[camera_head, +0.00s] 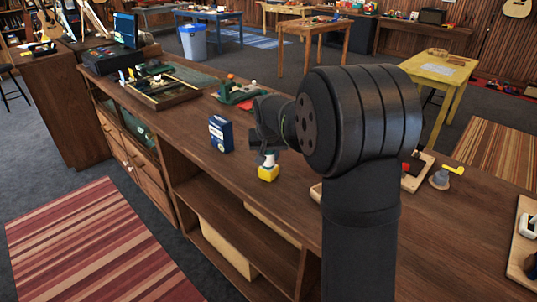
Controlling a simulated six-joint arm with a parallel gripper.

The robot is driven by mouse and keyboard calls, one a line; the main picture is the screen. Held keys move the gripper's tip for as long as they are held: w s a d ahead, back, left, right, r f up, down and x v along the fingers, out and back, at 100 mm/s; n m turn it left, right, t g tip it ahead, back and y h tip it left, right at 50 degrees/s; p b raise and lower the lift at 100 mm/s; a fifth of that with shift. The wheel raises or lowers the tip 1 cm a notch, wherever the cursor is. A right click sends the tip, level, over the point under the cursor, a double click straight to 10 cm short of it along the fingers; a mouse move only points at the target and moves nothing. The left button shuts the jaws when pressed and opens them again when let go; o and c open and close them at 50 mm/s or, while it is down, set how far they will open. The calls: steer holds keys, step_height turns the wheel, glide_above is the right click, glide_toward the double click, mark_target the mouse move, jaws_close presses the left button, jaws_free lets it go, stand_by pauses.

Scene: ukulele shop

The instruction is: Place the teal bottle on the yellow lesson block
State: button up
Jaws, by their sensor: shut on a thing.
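The yellow lesson block (268,174) sits on the wooden counter, left of my arm. The teal bottle (269,159) is upright directly above the block; only a small pale and teal part of it shows, and the rest is hidden by my gripper. My gripper (265,152) points down and is shut on the bottle. The bottle's lower end looks right at the block's top, but I cannot tell whether they touch.
A dark blue box (220,134) stands on the counter just left of the block. A green tool (238,92) and a wooden tray (160,94) of parts lie farther back. A small item with a yellow top (447,171) is at right. Bare counter lies in front of the block.

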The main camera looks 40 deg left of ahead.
steer(key=shift+f, duration=0.15)
steer(key=o, duration=1)
steer(key=v, duration=1.2)
steer(key=x, duration=1.1)
steer(key=shift+w+f, duration=0.1)
steer(key=shift+f, duration=0.05)
steer(key=shift+w+a, duration=0.1)
steer(key=shift+a, duration=0.1)
steer(key=shift+r, duration=1.75)
